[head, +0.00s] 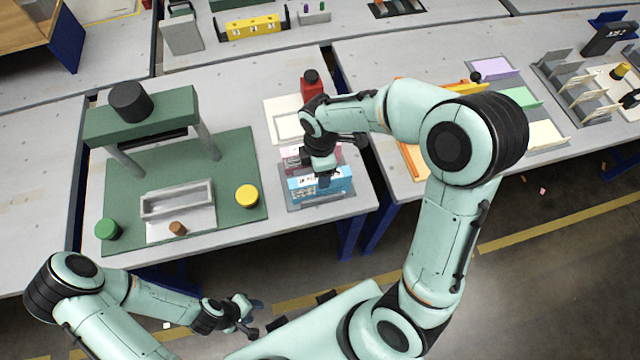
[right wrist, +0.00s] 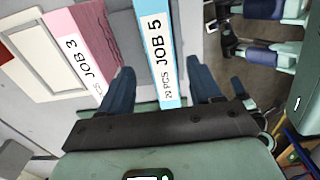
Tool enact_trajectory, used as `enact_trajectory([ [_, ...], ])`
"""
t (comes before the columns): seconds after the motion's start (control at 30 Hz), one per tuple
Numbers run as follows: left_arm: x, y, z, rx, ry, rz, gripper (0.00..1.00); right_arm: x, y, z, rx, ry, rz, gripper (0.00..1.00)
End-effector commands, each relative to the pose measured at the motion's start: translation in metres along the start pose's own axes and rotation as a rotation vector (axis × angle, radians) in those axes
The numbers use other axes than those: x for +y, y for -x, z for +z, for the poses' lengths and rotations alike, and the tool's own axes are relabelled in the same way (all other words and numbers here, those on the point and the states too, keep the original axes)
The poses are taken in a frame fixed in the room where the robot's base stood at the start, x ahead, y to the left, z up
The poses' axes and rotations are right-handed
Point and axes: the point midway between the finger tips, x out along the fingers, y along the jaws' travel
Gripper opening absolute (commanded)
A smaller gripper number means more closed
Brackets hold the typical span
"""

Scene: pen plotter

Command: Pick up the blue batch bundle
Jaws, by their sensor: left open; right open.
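The blue batch bundle (head: 340,184) stands in a grey tray (head: 300,205) near the front edge of the table in the head view. In the right wrist view the bundle (right wrist: 158,45) has a white label reading "JOB 5" and sits between my open fingers. My right gripper (head: 324,172) is directly over the bundle, with a finger on each side of it. I cannot tell whether the fingers touch it. A pink bundle (right wrist: 100,40) labelled "JOB 3" stands beside it on the left. My left gripper (head: 246,312) is open and empty, low in front of the table.
A green press-like frame (head: 150,122) and a green mat (head: 235,160) occupy the table's left. A red bottle (head: 310,87) stands behind the bundles. A gap separates this table from the one to the right, which holds coloured trays (head: 490,68).

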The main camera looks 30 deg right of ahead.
Motion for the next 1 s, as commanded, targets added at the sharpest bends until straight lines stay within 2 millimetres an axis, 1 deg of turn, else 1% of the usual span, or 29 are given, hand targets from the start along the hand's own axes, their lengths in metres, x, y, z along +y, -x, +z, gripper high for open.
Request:
enact_trajectory([
  [0.03,0.0,-0.001,0.0,0.0,0.0,0.0,0.43,-0.001,-0.005,0.0,-0.001,0.0,-0.001,0.64],
  [0.17,0.0,-0.001,0.0,0.0,0.0,0.0,0.43,-0.001,-0.012,0.0,0.0,0.0,-0.001,0.64],
  [0.27,0.0,-0.001,0.001,0.0,0.0,0.0,0.43,-0.003,-0.025,-0.001,-0.001,0.0,-0.003,0.64],
  [0.4,-0.001,-0.002,0.001,-0.001,0.0,0.0,0.43,-0.005,-0.047,-0.001,-0.001,0.0,-0.004,0.64],
  [0.5,-0.001,-0.003,0.002,-0.002,0.0,0.0,0.43,-0.005,-0.057,-0.001,0.0,0.0,-0.002,0.64],
  [0.6,-0.001,-0.003,0.002,-0.002,0.0,0.0,0.43,-0.004,-0.06,-0.002,0.002,0.0,0.001,0.64],
  [0.77,-0.001,-0.003,0.002,-0.002,0.0,0.0,0.43,-0.004,-0.06,-0.002,0.002,-0.001,0.001,0.64],
  [0.8,-0.001,-0.003,0.002,-0.002,0.0,0.0,0.43,-0.004,-0.06,-0.002,0.002,-0.001,0.001,0.61],
  [0.87,-0.001,-0.003,0.001,-0.002,0.0,0.0,0.43,-0.004,-0.06,-0.002,0.002,-0.001,0.001,0.41],
  [0.9,-0.001,-0.003,0.001,-0.002,0.0,0.0,0.43,-0.004,-0.06,-0.002,0.002,-0.001,0.001,0.28],
  [0.97,-0.001,-0.003,0.001,-0.002,0.0,0.0,0.43,-0.004,-0.059,-0.002,0.002,-0.001,0.001,0.09],
  [1.0,-0.001,-0.003,0.001,-0.002,0.0,0.0,0.43,-0.004,-0.059,-0.002,0.002,-0.001,0.001,0.02],
])
